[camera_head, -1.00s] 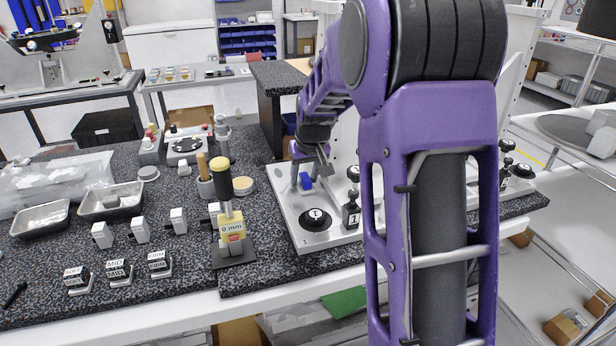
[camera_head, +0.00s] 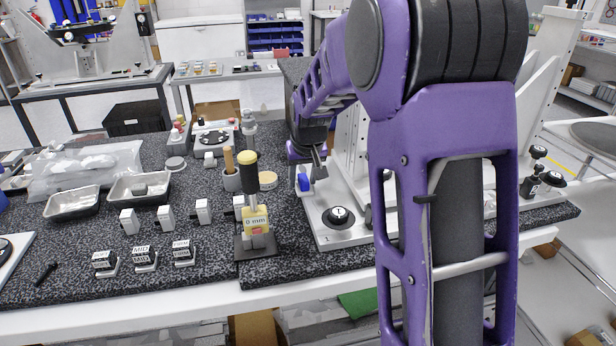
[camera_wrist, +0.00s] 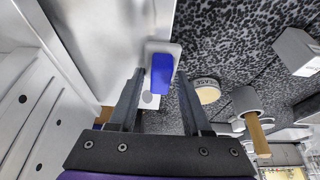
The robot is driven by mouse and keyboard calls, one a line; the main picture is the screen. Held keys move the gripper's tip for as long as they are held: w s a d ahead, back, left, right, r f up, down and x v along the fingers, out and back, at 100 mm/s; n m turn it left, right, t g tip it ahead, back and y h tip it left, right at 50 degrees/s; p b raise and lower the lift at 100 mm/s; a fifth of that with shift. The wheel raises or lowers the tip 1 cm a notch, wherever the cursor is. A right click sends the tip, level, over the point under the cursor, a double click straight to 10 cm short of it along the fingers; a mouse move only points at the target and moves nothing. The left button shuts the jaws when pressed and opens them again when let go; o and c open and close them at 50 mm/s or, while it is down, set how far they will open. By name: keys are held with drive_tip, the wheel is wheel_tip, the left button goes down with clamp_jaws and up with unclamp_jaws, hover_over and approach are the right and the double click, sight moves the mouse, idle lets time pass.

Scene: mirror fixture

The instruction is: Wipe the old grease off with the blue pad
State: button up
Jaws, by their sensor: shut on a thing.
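The blue pad (camera_wrist: 161,73) is between the fingertips of my gripper (camera_wrist: 161,78), which is shut on it. A pale grey block shows around the pad's far end. In the head view, the blue pad (camera_head: 303,182) hangs below my gripper (camera_head: 305,170), by the left edge of the light metal fixture plate (camera_head: 325,232). I cannot tell whether it touches anything. The round tub marked grease (camera_head: 267,180) stands to the left of the gripper; it also shows right of the fingers in the wrist view (camera_wrist: 207,94). I cannot make out old grease on any surface.
A black knob (camera_head: 338,216) sits on the plate, with upright white fixture walls behind. A yellow-topped tool (camera_head: 250,190) on a stand marked 0 mm, a cup with a wooden handle (camera_head: 230,178), small blocks and metal trays (camera_head: 72,203) fill the speckled bench to the left.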

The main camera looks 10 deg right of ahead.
drive_tip(key=shift+s+f, duration=0.1)
drive_tip(key=shift+f, duration=0.05)
drive_tip(key=shift+r+p, duration=2.1)
drive_tip(key=shift+r, duration=1)
drive_tip(key=shift+r, duration=0.1)
drive_tip(key=shift+r+p, duration=1.1)
drive_tip(key=shift+r, duration=0.35)
